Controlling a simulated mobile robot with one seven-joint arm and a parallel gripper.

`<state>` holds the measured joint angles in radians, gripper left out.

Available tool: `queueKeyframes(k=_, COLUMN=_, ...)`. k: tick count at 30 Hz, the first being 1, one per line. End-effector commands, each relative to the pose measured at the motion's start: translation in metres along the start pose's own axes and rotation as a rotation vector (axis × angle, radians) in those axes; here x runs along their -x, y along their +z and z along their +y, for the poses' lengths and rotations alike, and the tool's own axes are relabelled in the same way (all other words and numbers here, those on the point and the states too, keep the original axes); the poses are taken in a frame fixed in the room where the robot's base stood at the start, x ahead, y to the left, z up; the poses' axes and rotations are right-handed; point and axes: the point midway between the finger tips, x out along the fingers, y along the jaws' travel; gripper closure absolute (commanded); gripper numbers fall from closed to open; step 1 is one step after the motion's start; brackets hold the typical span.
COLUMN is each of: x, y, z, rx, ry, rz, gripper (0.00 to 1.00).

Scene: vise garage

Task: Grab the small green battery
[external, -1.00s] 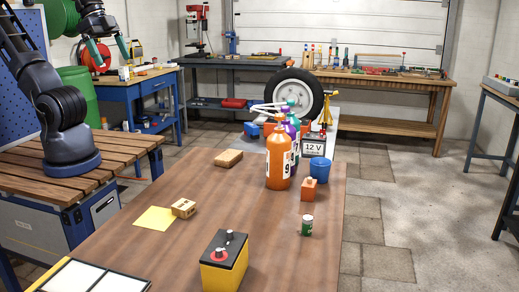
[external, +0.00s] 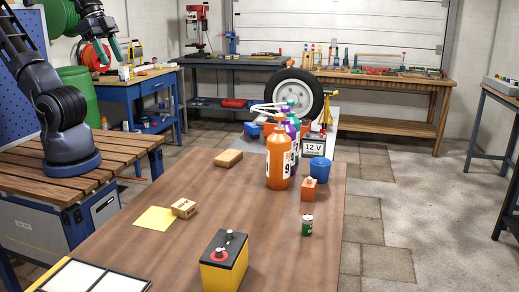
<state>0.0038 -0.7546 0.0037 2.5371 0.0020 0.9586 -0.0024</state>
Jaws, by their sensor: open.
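The small green battery (external: 307,226) is a short green cylinder with a pale top. It stands upright on the brown table (external: 165,245), near its right edge, in the external view. My gripper (external: 108,51) is at the upper left, raised far from the battery, with its two teal fingers apart and nothing between them.
A yellow and black car battery (external: 224,262) stands at the table's front. An orange block (external: 309,190), blue cup (external: 320,170) and orange bottle (external: 279,162) stand behind the green battery. A cardboard box (external: 184,208) sits by a yellow sheet (external: 153,218). The table's middle is clear.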

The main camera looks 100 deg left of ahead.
Motion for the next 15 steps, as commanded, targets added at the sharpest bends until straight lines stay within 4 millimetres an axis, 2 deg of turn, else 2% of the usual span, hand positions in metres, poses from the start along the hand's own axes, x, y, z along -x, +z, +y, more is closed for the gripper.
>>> queueKeyframes(k=5, x=0.0, y=-0.003, z=0.0, rx=-0.006, ry=-0.001, rz=-0.002, gripper=0.51)
queueKeyframes(k=8, x=0.001, y=-0.014, z=0.001, rx=-0.03, ry=-0.003, rz=-0.009, gripper=0.51)
queueKeyframes(k=15, x=-0.004, y=-0.07, z=0.004, rx=-0.166, ry=-0.01, rz=-0.049, gripper=0.51)
